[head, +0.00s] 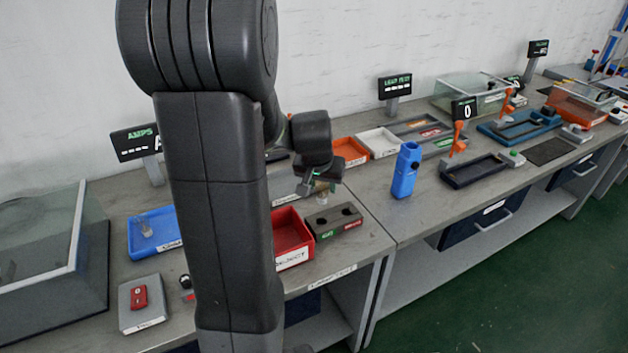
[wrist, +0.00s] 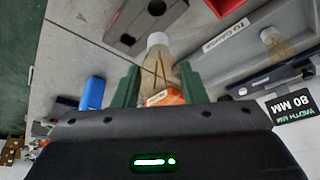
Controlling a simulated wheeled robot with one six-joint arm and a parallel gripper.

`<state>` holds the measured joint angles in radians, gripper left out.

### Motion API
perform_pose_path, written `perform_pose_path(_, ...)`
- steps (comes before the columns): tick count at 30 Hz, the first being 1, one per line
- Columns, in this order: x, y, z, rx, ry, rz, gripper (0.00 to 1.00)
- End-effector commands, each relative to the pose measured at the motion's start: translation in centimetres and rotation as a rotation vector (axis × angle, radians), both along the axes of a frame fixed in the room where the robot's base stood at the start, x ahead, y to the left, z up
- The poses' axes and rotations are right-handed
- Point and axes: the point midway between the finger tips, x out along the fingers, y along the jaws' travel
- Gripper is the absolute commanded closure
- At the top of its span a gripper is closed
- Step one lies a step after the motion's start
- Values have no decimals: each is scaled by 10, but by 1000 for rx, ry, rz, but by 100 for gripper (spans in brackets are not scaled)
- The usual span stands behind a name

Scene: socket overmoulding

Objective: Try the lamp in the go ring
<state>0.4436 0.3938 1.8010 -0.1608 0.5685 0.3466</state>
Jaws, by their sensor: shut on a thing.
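The lamp (wrist: 158,62), a clear tan-tinted bulb with a pale end, is between the green fingers of my gripper (wrist: 158,84) in the wrist view. My gripper is shut on it. In the head view my gripper (head: 320,187) holds the lamp (head: 322,198) near the back of the dark gauge block (head: 335,232). The block has two dark round openings on top, with a green label at front left and a red label at front right. The block (wrist: 152,14) also shows in the wrist view, beyond the lamp's pale end. The lamp appears outside both openings.
A red reject tray (head: 292,256) is left of the block. A blue tray (head: 152,246) holds a clear lamp. A grey tray labelled "TO GAUGE" (wrist: 228,36) holds another lamp. A blue upright holder (head: 405,172) stands to the right. My arm hides part of the bench.

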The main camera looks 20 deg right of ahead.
Motion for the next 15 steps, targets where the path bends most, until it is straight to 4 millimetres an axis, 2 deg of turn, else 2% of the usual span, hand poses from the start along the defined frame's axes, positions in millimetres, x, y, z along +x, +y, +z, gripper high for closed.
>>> perform_pose_path(11, 0, 1, -2, 0, 0, 2, 83)
perform_pose_path(15, 0, 1, -11, 0, 1, 2, 83)
